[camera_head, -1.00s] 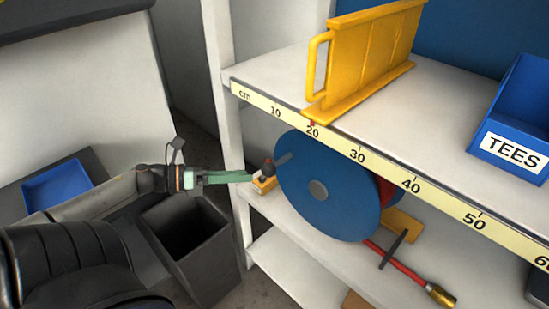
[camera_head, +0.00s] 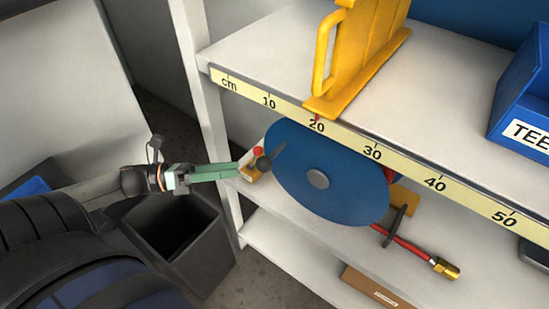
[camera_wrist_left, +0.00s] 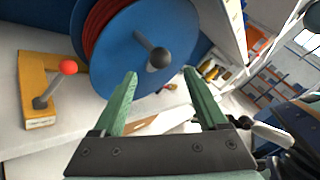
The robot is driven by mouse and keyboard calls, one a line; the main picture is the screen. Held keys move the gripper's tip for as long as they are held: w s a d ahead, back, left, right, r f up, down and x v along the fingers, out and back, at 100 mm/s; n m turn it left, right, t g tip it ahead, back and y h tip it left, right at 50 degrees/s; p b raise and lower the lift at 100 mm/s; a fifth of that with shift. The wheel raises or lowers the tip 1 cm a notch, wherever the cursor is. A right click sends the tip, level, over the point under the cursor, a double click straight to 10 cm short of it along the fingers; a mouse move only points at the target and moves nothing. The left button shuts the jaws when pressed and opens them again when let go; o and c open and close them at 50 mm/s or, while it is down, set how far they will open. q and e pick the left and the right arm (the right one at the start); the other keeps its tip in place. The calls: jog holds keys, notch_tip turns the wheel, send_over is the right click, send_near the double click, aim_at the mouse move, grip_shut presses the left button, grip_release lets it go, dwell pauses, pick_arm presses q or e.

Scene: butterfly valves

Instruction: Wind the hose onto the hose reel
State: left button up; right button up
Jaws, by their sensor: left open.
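The hose reel (camera_head: 312,185) is a blue disc with a grey hub on the middle shelf. Its crank handle ends in a dark round knob (camera_head: 264,163) at the disc's left side. The wrist view shows the knob (camera_wrist_left: 158,57) and red hose (camera_wrist_left: 97,25) wound behind the disc. The hose's free end (camera_head: 408,247) runs right to a brass nozzle (camera_head: 445,268). My left gripper (camera_head: 239,170) is open, its green fingers pointing at the knob. In the wrist view the knob appears just beyond and between the fingertips (camera_wrist_left: 160,75); contact cannot be told. My right gripper is not in view.
A yellow stand with a red-ball lever (camera_wrist_left: 68,67) is beside the reel. A scaled shelf edge (camera_head: 375,155) runs above the reel, with a yellow frame (camera_head: 370,50) and blue TEES bin (camera_head: 520,95) on that shelf. A dark open bin (camera_head: 180,240) stands below my left arm.

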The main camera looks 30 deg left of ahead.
pick_arm(q)
jog(key=x, duration=1.1)
jog(key=shift+w+d+b, duration=0.2)
jog(key=shift+d+b, duration=0.05)
jog(key=shift+b, duration=0.1)
grip_shut()
jog(key=shift+r, duration=0.1)
dwell(1.0)
